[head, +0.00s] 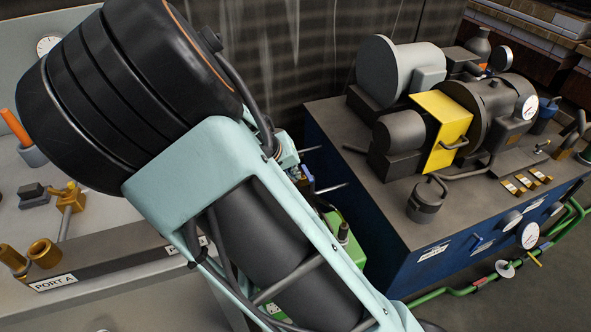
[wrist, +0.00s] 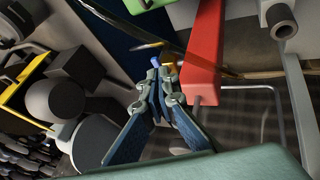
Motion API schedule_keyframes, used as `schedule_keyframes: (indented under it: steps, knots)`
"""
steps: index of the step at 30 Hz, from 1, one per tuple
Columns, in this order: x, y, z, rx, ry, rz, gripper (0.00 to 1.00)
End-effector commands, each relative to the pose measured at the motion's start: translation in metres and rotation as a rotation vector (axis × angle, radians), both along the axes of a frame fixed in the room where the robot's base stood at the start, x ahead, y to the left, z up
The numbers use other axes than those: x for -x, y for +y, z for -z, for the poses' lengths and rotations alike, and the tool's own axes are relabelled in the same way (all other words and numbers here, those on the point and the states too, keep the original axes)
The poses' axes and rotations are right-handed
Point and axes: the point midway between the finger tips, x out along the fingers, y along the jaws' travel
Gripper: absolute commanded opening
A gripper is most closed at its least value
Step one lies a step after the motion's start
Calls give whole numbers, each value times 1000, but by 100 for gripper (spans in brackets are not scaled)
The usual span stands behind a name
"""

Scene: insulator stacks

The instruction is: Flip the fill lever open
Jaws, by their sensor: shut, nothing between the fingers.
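In the wrist view my gripper (wrist: 161,78) is shut and empty, its fingertips together near the middle of the picture. Just past the tips is a small blue piece (wrist: 155,62) beside a brass-coloured fitting (wrist: 169,66). I cannot tell whether the tips touch either one, or whether the blue piece is the fill lever. A red bar (wrist: 204,50) stands close to the right of the tips.
In the head view a blue bench (head: 352,190) at right carries pumps, a yellow guard (head: 441,130) and gauges. Green pipes run low beside it. At left a grey bench has a brass valve (head: 70,197), brass fittings (head: 45,252) and a PORT A label (head: 54,283).

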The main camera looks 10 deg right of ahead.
Motion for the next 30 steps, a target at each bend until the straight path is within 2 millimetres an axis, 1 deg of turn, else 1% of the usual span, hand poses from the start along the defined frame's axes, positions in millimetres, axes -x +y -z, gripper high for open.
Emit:
schedule_keyframes:
  steps: [1,4,9,20,23,26,30]
  knots:
    - [-6,2,12,15,-18,-4,0]
    - [-14,4,18,29,-47,-6,0]
    - [-19,6,19,37,-70,-7,0]
    - [-20,4,21,37,-69,-6,0]
    - [-23,1,29,37,-68,-4,0]
    - [-30,-5,41,37,-69,-4,0]
    - [-41,-15,62,37,-67,-3,0]
